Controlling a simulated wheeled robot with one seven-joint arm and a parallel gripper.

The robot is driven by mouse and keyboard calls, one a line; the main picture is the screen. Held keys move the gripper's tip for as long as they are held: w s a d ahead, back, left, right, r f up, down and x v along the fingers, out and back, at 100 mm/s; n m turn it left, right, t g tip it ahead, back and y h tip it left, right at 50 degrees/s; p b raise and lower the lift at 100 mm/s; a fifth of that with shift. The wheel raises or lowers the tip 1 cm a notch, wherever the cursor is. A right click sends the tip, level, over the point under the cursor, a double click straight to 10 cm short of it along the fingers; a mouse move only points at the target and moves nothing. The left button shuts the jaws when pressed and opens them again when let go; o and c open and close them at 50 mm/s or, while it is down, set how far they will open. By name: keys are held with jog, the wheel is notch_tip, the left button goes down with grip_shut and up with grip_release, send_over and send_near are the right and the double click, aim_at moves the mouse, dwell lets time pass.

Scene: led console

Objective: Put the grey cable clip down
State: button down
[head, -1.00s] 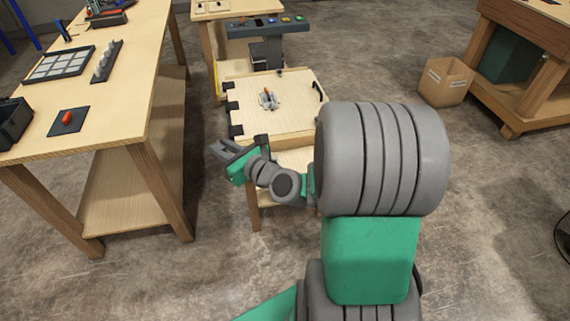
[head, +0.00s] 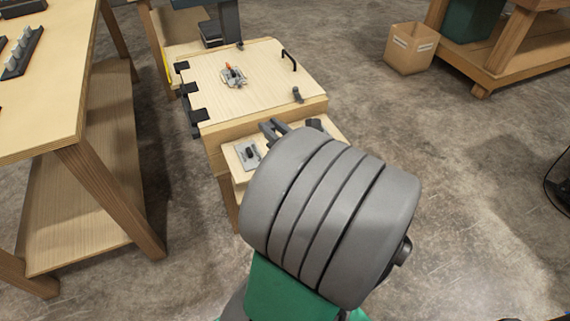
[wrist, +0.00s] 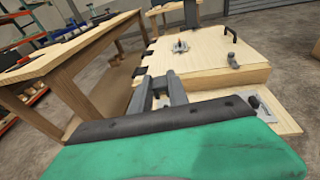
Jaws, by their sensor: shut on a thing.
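My gripper (head: 273,128) is low in front of the wooden console, near its front edge, partly hidden behind my arm in the head view. In the wrist view its two grey fingers (wrist: 160,88) point forward and are shut on a small grey piece (wrist: 160,82), taken as the grey cable clip. The clip is hard to tell from the fingers. In the head view I cannot make it out.
A plate with a dark knob (head: 248,153) is on the front ledge. A workbench (head: 70,85) stands left; a cardboard box (head: 411,48) is on the floor.

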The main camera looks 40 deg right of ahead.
jog(key=s+d+f+m+h+b, duration=0.1)
jog(key=s+d+f+h+b, duration=0.15)
jog(key=s+d+f, duration=0.2)
jog(key=w+d+f+b, duration=0.2)
jog(key=w+f, duration=0.1)
jog(key=w+d+f+b, duration=0.2)
jog(key=w+f, duration=0.1)
jog(key=w, duration=0.1)
jog(key=w+d+f+b, duration=0.2)
jog(key=w+f+b, duration=0.1)
jog(key=shift+w+d+f, duration=0.1)
jog(key=shift+w+f, duration=0.1)
jog(key=shift+w, duration=0.2)
jog(key=f+b, duration=0.3)
jog(key=f, duration=0.1)
jog(key=shift+w+d, duration=0.25)
jog(key=shift+w, duration=0.05)
jog(key=shift+r+p, duration=0.2)
jog(key=shift+p, duration=0.1)
jog(key=shift+f, duration=0.15)
jog(key=c, duration=1.3)
grip_release()
